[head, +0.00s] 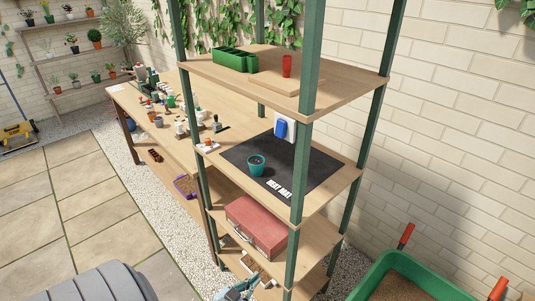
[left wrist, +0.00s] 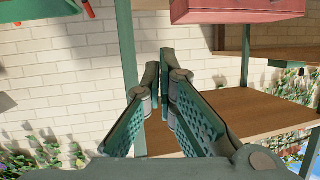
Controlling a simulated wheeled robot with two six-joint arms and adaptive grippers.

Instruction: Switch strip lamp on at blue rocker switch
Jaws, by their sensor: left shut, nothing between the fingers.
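No strip lamp can be made out. My left gripper (head: 243,287) shows partly at the bottom edge of the head view, low beside the rack and well below the switch. In the left wrist view its fingers (left wrist: 164,62) are closed together with nothing between them. The switch does not show in that view. My right gripper is not seen.
A black heat mat (head: 312,171) with a teal pot (head: 256,165) lies on the middle shelf. A red case (head: 257,226) is on the shelf below. Green rack posts (head: 310,70) stand in front. A green tub (head: 410,263) is at the lower right.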

